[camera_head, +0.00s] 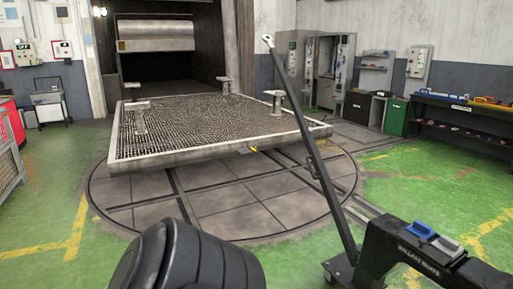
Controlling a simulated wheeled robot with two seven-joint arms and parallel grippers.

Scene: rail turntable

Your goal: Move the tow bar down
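The tow bar (316,160) is a long dark bar, raised and tilted steeply. Its upper end, with a small light tip, points up and to the left, in front of the turntable platform in the picture. Its lower end meets a dark wheeled unit (405,250) at the lower right, which has white lettering and a blue and a grey block on top. Neither of my grippers is visible in the head view, so I cannot see whether either touches the bar.
A mesh-topped platform (215,150) with a pale rim stands over a round floor plate (250,211). A workbench (465,101) and a green bin (398,117) are at the right. A metal cage (8,160) is at the left edge. Green floor on the left is clear.

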